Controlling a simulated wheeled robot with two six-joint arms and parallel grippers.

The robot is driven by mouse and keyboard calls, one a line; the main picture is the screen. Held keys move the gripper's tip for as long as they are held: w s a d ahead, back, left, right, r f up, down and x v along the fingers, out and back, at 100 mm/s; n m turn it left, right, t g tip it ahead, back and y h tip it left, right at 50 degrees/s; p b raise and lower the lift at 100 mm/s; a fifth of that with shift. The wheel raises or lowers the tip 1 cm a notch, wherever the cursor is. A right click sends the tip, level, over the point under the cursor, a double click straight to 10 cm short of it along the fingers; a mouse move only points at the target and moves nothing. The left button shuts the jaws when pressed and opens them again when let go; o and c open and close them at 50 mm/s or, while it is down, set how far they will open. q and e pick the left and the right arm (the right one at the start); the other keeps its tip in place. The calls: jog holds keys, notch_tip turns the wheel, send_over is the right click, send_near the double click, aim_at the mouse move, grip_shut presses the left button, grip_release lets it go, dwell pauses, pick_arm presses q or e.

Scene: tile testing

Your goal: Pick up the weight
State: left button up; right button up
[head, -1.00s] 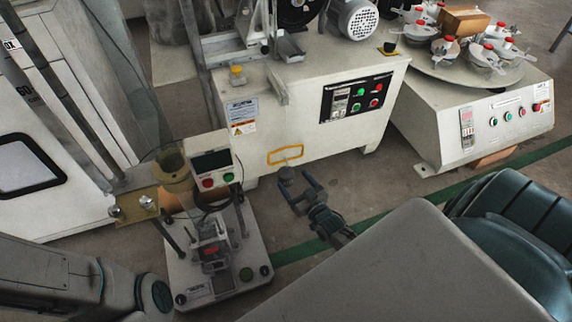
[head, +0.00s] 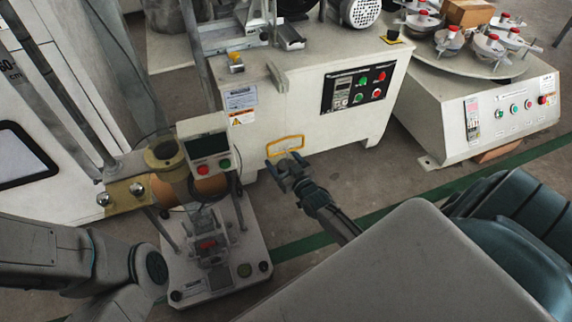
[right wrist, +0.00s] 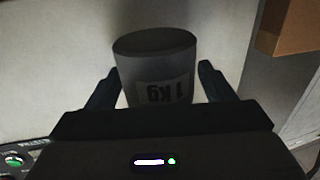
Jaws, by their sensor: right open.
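The weight (right wrist: 158,70) is a dark grey cylinder with a white label reading "1 kg", upside down in the right wrist view. It stands between the two fingers of my right gripper (right wrist: 158,88). The fingers are open, one on each side, with a visible gap to the weight. In the head view my right gripper (head: 289,172) is low in front of the white machine, and the weight is hard to make out among its fingers. My left arm shows at the lower left of the head view; its gripper is out of frame.
A test stand (head: 222,245) with a small display box (head: 209,158) stands left of my right gripper. A white machine (head: 320,150) with a yellow-outlined handle (head: 285,146) is behind. A brown box (right wrist: 293,25) shows in the right wrist view.

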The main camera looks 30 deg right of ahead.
jog(key=c, duration=1.6)
jog(key=shift+r, duration=0.1)
grip_shut()
jog(key=shift+r, duration=0.15)
